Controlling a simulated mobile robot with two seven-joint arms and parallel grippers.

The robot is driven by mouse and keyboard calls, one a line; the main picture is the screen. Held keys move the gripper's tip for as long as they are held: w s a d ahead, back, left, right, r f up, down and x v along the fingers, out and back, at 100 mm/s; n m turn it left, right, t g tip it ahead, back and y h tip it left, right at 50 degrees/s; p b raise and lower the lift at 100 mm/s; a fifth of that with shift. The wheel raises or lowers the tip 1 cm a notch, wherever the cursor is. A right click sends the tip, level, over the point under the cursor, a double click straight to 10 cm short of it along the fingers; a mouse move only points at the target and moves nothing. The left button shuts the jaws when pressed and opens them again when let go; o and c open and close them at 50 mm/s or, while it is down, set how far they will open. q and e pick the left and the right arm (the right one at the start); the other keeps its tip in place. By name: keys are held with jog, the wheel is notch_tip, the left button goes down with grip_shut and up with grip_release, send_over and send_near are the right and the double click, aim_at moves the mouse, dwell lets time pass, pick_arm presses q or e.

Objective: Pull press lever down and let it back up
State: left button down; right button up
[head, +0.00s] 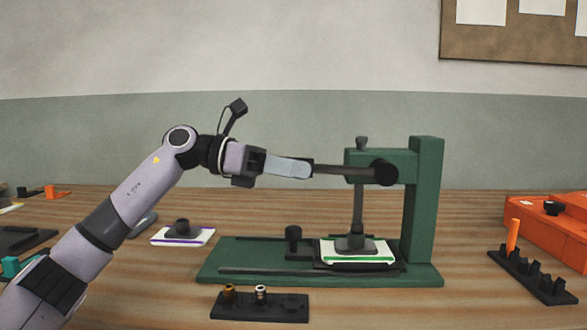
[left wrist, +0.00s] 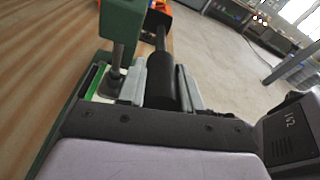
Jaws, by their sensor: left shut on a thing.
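The green press (head: 425,200) stands on its green base on the table. Its lever (head: 342,170) is a grey rod that lies about level, reaching left from a black round hub (head: 384,172). My left gripper (head: 290,168) is shut on the lever's end. In the left wrist view the lever's black grip (left wrist: 161,80) sits between the two grey fingers. The press ram (head: 358,205) is down, its dark foot (head: 356,243) at a white, green-edged pad (head: 345,257). Whether it presses hard, I cannot tell. My right gripper is not in view.
A dark holder (head: 285,307) with small metal parts lies before the press. A white, purple-edged pad (head: 182,237) with a dark knob lies left. A dark rack (head: 535,278) and an orange case (head: 555,225) stand right.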

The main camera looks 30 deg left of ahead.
pick_arm(q)
jog(key=c, duration=0.8)
grip_release()
jog(key=shift+d+f, duration=0.1)
jog(key=shift+f, duration=0.6)
jog(key=shift+w, duration=0.1)
jog(key=shift+r, duration=0.2)
jog(key=shift+v, duration=3.65)
